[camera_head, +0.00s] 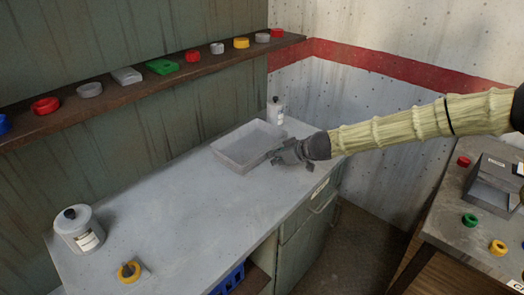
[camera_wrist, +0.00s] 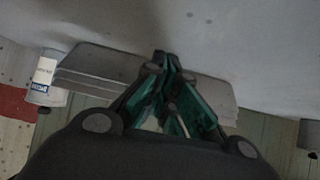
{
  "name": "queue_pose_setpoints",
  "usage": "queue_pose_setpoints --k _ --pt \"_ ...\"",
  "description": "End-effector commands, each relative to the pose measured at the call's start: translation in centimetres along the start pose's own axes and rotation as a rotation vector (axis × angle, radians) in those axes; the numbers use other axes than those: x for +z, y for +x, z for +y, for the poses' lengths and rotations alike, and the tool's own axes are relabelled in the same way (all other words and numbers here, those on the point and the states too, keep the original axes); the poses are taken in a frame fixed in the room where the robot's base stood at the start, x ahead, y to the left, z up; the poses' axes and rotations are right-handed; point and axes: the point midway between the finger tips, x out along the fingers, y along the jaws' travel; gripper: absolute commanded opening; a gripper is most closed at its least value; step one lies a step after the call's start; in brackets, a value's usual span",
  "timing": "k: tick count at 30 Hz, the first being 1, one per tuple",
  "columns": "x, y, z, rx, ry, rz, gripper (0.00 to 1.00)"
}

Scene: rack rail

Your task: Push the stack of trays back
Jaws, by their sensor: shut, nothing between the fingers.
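The stack of grey trays (camera_head: 243,158) sits on the bench top, toward its far right end. Its top tray looks empty. In the wrist view, the stack (camera_wrist: 95,72) shows stepped rims behind my fingers, with its middle hidden by them. My gripper (camera_head: 271,156) is shut and empty, at the front right side of the stack. In the wrist view, its fingertips (camera_wrist: 160,58) are together and overlap the stack. I cannot tell whether they touch it.
A white bottle (camera_head: 275,110) stands close behind the stack, near the wall. A lidded jar (camera_head: 78,229) and a yellow-black roll (camera_head: 129,272) are at the near left. A shelf (camera_head: 150,91) of small items runs above the bench (camera_head: 180,210). The bench middle is clear.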

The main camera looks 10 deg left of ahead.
Motion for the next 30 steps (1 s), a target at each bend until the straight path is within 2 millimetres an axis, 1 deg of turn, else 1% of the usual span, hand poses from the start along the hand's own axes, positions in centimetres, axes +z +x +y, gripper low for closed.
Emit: queue_pose_setpoints --k 30 --pt "-3.3 4.2 0.0 0.000 -0.002 0.000 0.00"
